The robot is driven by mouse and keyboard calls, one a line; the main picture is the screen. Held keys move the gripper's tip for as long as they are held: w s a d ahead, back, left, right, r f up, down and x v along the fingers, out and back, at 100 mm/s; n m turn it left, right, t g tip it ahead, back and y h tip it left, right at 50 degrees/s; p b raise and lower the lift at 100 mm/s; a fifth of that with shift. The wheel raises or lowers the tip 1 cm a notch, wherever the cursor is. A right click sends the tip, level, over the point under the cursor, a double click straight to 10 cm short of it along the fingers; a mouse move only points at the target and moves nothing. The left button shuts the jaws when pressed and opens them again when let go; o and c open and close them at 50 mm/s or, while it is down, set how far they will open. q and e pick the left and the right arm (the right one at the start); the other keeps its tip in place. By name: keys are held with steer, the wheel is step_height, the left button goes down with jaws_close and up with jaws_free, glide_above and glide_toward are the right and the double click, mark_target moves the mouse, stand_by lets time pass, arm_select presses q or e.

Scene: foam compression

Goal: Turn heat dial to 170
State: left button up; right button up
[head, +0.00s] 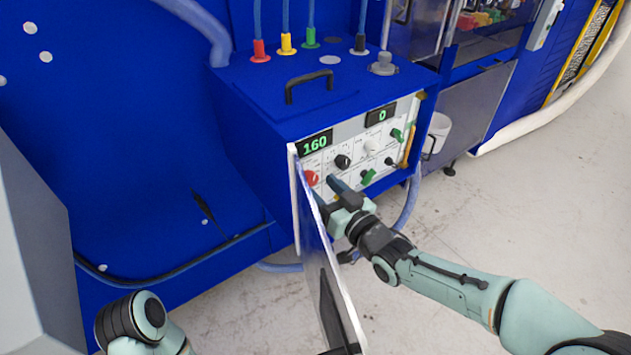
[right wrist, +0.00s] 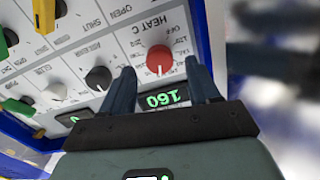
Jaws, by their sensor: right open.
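The red heat dial (head: 311,178) sits on the white control panel (head: 349,129), below a display (head: 315,144) reading 160 in green. In the right wrist view the dial (right wrist: 159,57) is labelled HEAT C, and the display (right wrist: 165,98) appears upside down. My right gripper (head: 326,190) is open at the panel, close to the dial. In the right wrist view its fingertips (right wrist: 160,72) lie to either side of the dial with gaps showing, not closed on it. Part of my left arm shows at the bottom left, but its gripper cannot be made out.
An open door (head: 318,255) stands out from the panel's left edge, just left of my right gripper. Black, white and green knobs, including a black knob (head: 343,161), crowd the panel right of the dial. A second display (head: 382,115) reads 0.

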mark_target(312, 177)
steer(key=shift+x, duration=1.35)
steer(key=c, duration=1)
steer(key=shift+c, duration=0.2)
steer(key=shift+m, duration=0.3)
steer(key=shift+d+m, duration=0.1)
steer(key=shift+m, duration=2.4)
